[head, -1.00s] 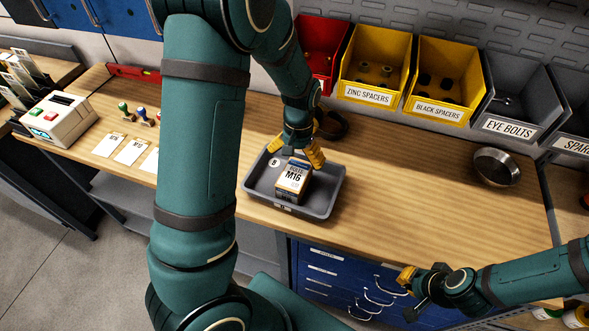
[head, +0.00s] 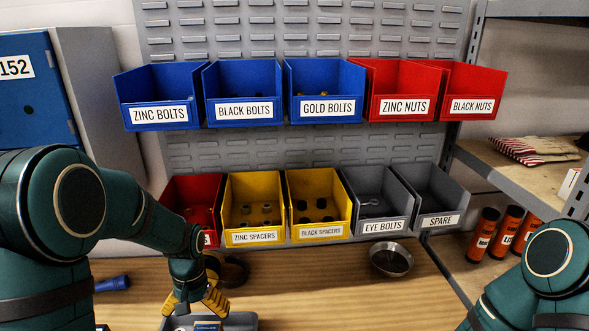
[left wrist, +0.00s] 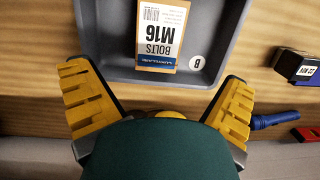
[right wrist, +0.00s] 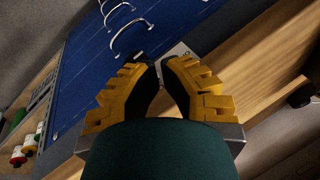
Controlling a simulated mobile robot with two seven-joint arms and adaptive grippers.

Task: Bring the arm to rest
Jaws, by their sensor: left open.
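My left gripper (head: 197,303) hangs over the back edge of the grey tray (head: 243,321), at the bottom of the head view. In the left wrist view the left gripper (left wrist: 156,82) is open with nothing between its yellow fingers. The M16 bolts box (left wrist: 161,35) lies in the tray (left wrist: 100,40), apart from the fingers; only its top edge shows in the head view. My right gripper (right wrist: 158,66) shows in the right wrist view with its fingertips close together and empty, near the blue drawer cabinet (right wrist: 95,75). It is out of the head view.
Blue and red bins hang above yellow, red and grey bins (head: 255,207) behind the bench. A metal bowl (head: 390,260) stands on the wooden bench (head: 320,300), right of the left gripper. Orange bottles (head: 505,230) stand on the right shelf. The bench between tray and bowl is clear.

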